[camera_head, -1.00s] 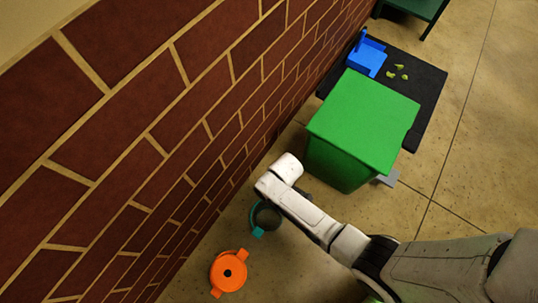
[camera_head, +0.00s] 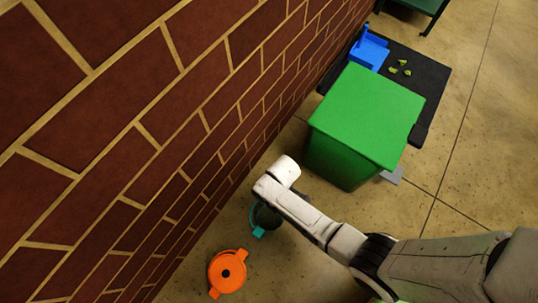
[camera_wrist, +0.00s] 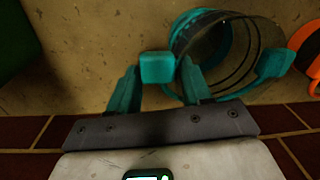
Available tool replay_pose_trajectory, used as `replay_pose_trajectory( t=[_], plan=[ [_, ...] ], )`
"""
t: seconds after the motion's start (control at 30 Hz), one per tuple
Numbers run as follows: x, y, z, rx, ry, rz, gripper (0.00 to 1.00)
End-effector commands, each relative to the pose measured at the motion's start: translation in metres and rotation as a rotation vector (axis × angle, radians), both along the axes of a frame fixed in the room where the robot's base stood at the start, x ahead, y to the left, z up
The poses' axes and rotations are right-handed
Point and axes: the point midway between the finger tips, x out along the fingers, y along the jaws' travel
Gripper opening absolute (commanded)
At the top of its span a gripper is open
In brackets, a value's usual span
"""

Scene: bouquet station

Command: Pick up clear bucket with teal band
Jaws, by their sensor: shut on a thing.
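The clear bucket with teal band (camera_wrist: 222,45) is on the floor near the brick wall, seen large at the upper right of the wrist view. In the head view the bucket (camera_head: 259,231) is partly hidden behind my arm. It has teal tabs on its rim, and one square tab (camera_wrist: 158,68) sits between my fingers. My gripper (camera_wrist: 160,72) is shut on this tab, with a finger on each side. In the head view my fingers are hidden by the arm.
An orange lidded container (camera_head: 227,271) stands close to the bucket. A big green box (camera_head: 366,118) stands beyond my arm. Behind it, a black mat (camera_head: 430,95) holds a blue item (camera_head: 369,50) and small green bits (camera_head: 398,68). The brick wall (camera_head: 150,130) borders the left; floor at right is clear.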

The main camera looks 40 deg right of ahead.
Motion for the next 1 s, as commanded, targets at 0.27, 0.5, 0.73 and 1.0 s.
replay_pose_trajectory(
  t=[0.27,0.5,0.73,1.0],
  plan=[
    [0.000,0.000,0.000,0.000,0.001,0.000,0.11],
    [0.000,0.000,0.001,0.000,0.000,0.000,0.09],
    [0.000,0.000,0.013,0.000,-0.001,0.000,0.08],
    [-0.015,0.000,0.054,0.000,0.002,0.000,0.08]
  ],
)
